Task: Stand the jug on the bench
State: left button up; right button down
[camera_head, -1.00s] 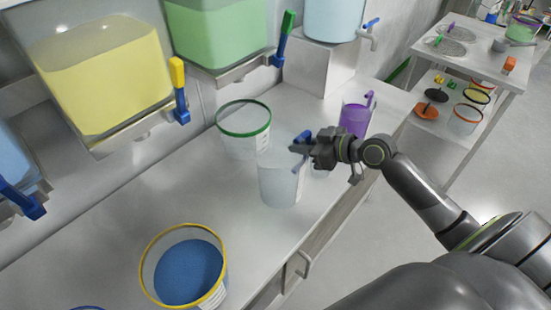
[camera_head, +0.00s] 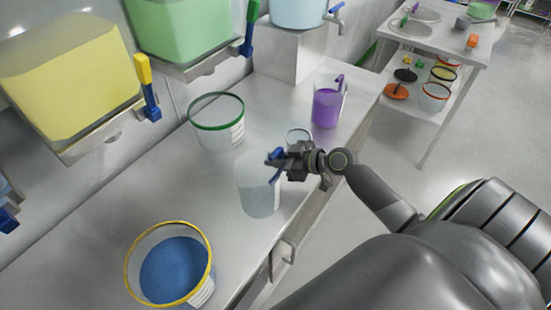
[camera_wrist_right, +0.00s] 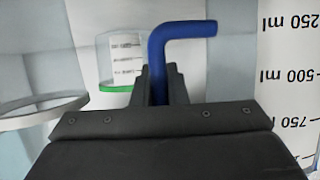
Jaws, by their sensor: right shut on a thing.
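The jug (camera_head: 257,188) is clear and frosted, with a blue handle (camera_head: 276,156). It looks upright over the front part of the bench (camera_head: 110,210). I cannot tell whether its base touches the bench. My right gripper (camera_head: 281,160) is shut on the blue handle at the jug's right side. In the right wrist view the handle (camera_wrist_right: 160,70) stands between the fingers, and millilitre marks show upside down on a clear wall (camera_wrist_right: 290,75). My left gripper is not in view.
A green-rimmed tub (camera_head: 218,122) stands behind the jug. A yellow-rimmed tub of blue material (camera_head: 170,270) is at front left. A clear vessel (camera_head: 298,136) and a purple-filled jug (camera_head: 327,106) are farther right. Tanks with taps line the wall. Bare bench lies left of the jug.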

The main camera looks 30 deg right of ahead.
jog(key=shift+f, duration=0.2)
jog(key=c, duration=1.4)
grip_release()
jog(key=shift+r, duration=0.1)
jog(key=shift+c, duration=0.2)
jog(key=shift+r, duration=0.2)
jog(key=b+v, duration=0.2)
jog(key=v, duration=1)
jog(key=shift+f, duration=0.2)
